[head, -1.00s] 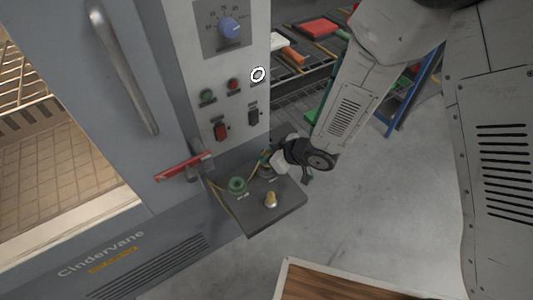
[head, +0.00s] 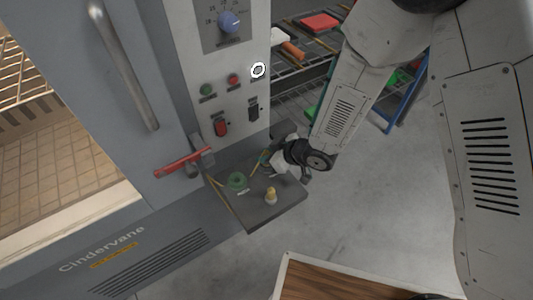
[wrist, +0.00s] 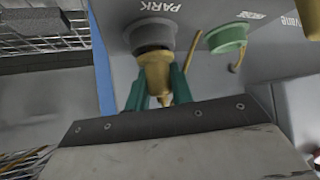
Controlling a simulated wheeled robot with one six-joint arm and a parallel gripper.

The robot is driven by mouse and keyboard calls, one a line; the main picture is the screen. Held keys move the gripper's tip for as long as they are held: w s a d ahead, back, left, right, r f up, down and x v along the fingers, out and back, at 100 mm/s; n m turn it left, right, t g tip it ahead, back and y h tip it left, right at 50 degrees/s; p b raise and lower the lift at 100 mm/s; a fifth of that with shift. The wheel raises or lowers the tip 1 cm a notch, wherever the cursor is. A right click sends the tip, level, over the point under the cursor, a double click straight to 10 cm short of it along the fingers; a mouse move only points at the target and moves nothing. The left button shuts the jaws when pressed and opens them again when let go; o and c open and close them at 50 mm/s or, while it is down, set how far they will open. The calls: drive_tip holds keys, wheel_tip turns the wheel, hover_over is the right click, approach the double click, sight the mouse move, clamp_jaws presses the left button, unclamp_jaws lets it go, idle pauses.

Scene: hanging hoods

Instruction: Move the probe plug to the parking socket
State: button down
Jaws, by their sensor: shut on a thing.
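The brass probe plug (wrist: 157,75) is between the teal fingers of my gripper (wrist: 158,98) in the wrist view. The fingers are shut on it. Its far end meets the dark grey parking socket (wrist: 152,33), beside the word PARK; I cannot tell how deep it sits. A green socket (wrist: 225,37) is to the right. In the head view my gripper (head: 279,160) is at the back right of the small grey shelf (head: 265,218), hiding the plug and most of the parking socket. The green socket (head: 237,181) is left of it.
A brass peg (head: 271,196) stands near the shelf's front. A red handle (head: 183,162) juts out left of the shelf. The control panel (head: 235,90) rises behind it. A wooden-topped surface (head: 340,280) is at the bottom. Floor to the right is clear.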

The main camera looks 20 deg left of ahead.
drive_tip(key=shift+f, duration=0.1)
drive_tip(key=c, duration=1.1)
unclamp_jaws()
drive_tip(key=shift+c, duration=0.2)
drive_tip(key=v, duration=0.7)
drive_tip(key=shift+d+r, duration=0.25)
drive_tip(key=shift+d, duration=0.05)
drive_tip(key=shift+s, duration=0.1)
